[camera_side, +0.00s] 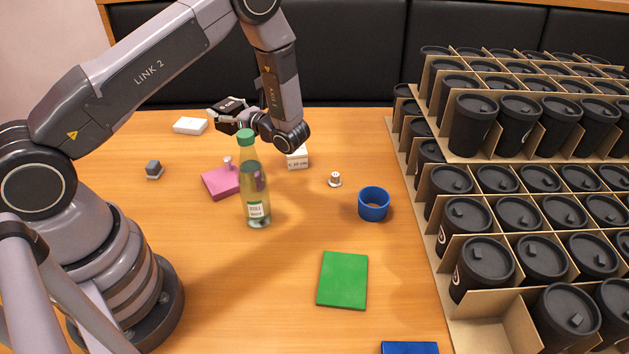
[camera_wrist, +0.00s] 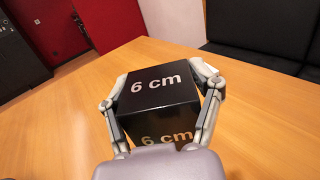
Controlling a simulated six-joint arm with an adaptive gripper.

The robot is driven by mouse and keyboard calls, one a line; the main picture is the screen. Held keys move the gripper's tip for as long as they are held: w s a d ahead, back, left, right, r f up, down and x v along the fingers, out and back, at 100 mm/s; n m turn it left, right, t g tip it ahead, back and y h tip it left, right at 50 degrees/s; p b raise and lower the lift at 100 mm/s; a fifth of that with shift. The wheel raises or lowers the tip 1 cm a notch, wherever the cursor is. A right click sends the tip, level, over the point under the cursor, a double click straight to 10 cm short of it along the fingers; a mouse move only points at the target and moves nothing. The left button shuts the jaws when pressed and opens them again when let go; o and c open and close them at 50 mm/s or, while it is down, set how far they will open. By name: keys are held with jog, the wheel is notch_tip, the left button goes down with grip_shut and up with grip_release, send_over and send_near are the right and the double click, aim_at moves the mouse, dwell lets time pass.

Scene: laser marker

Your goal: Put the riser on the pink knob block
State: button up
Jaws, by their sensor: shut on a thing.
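My gripper (camera_side: 232,113) is shut on a black block marked "6 cm" (camera_wrist: 160,86), which looks like the riser. In the wrist view a finger lies along each side of it, and the label shows on its top and near face. In the side view the gripper is up in the air behind the green-capped bottle, and the held block is small and partly covered by the fingers. The pink knob block (camera_side: 216,185) lies flat on the table, its small knob (camera_side: 228,163) pointing up. The bottle hides its right part.
The clear bottle (camera_side: 257,185) stands right beside the pink block. A white lettered block (camera_side: 297,159), small white knob piece (camera_side: 335,180), blue ring (camera_side: 373,204) and green plate (camera_side: 342,279) lie to the right. Cartons of black cups (camera_side: 470,215) fill the right side.

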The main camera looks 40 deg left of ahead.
jog(key=s+a+f+n+g+h, duration=0.1)
jog(key=s+a+f+n+g, duration=0.1)
jog(key=a+f+g, duration=0.1)
notch_tip(320, 180, down, 2)
jog(key=shift+s+n+g, duration=0.3)
jog(key=shift+g, duration=0.2)
jog(key=shift+a+f, duration=0.1)
jog(key=shift+f, duration=2.15)
jog(key=shift+f, duration=0.1)
jog(key=o, duration=1.3)
jog(key=shift+o, duration=0.2)
